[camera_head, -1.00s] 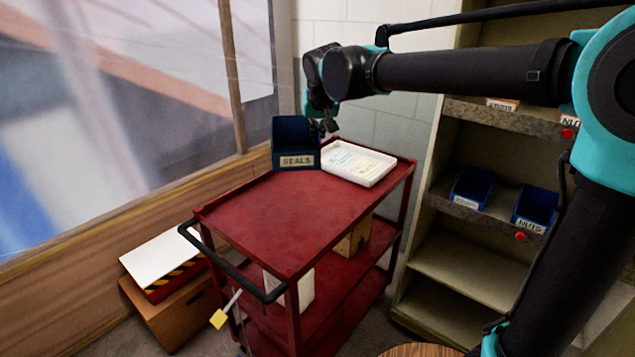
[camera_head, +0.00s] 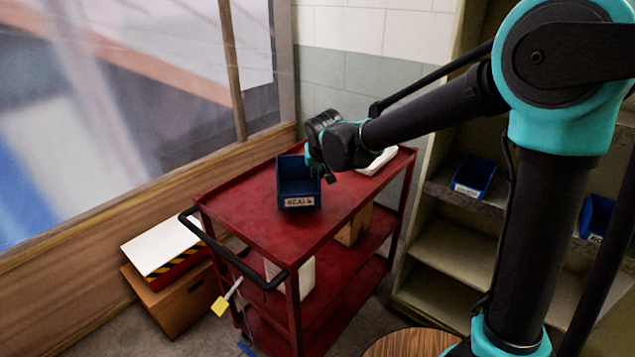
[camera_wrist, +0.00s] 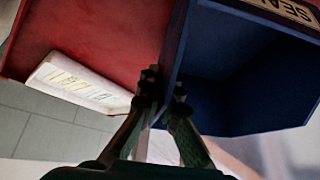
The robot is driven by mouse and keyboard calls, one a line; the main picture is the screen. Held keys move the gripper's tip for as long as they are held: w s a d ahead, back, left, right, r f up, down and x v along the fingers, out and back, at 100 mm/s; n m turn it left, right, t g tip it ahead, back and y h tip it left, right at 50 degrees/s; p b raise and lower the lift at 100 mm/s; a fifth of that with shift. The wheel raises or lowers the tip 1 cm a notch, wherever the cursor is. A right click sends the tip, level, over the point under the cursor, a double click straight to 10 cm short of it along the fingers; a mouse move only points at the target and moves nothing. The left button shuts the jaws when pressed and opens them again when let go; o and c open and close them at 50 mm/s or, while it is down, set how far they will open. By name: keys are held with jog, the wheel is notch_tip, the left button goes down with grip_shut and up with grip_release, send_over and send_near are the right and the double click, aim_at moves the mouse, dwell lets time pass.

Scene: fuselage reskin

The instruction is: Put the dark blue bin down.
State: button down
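The dark blue bin (camera_head: 297,186), with a label that reads SEALS, is over the red cart's top shelf (camera_head: 250,212). It looks upright and low over the shelf; I cannot tell whether it touches. My gripper (camera_head: 326,172) is at the bin's right side in the head view. In the wrist view my gripper's fingers (camera_wrist: 163,90) are closed on the bin's side wall, one finger on each side of it. The bin (camera_wrist: 245,85) fills the right of that view, and its inside looks empty. My arm partly hides the far side of the cart.
A white tray (camera_head: 378,161) lies at the cart's back right, partly behind my arm; it also shows in the wrist view (camera_wrist: 80,84). Shelves with blue bins (camera_head: 473,176) stand at right. The cart's black handle (camera_head: 225,258) is at front left. The shelf's front is clear.

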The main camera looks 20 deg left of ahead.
aim_at(316, 187)
jog(key=shift+f, duration=1.35)
jog(key=shift+f, duration=0.15)
jog(key=c, duration=1.7)
grip_release()
jog(key=v, duration=1.2)
